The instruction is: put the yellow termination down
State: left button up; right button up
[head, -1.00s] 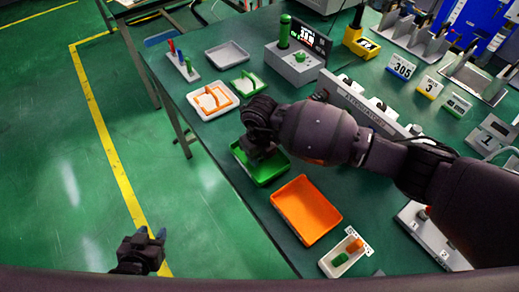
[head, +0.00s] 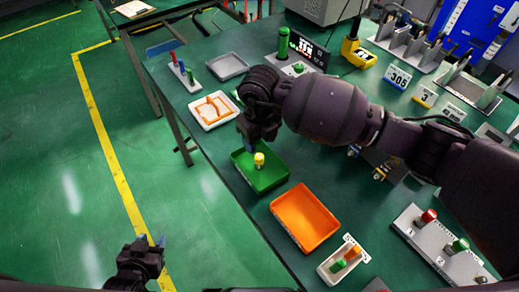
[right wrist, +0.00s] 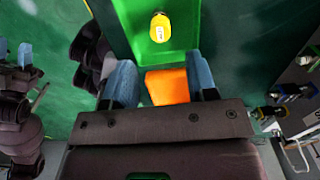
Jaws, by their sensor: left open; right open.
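The yellow termination (head: 259,160) stands in the green tray (head: 262,182), near the tray's far side. In the right wrist view the termination (right wrist: 160,28) shows from above as a yellow cap with a pale label, with the green tray (right wrist: 185,50) around it. My right gripper (head: 250,140) is open and empty, just behind and above the termination, apart from it. Its two blue fingertips (right wrist: 162,82) are spread in the right wrist view. My left gripper (head: 150,241) is open and empty at the lower left, over the floor.
An orange tray (head: 305,218) lies in front of the green one. A white tray with orange dividers (head: 213,110) and a grey tray (head: 227,66) lie farther back. A small box with orange and green parts (head: 343,262) sits at the front edge.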

aim_at(259, 157)
jog(key=shift+r, duration=1.6)
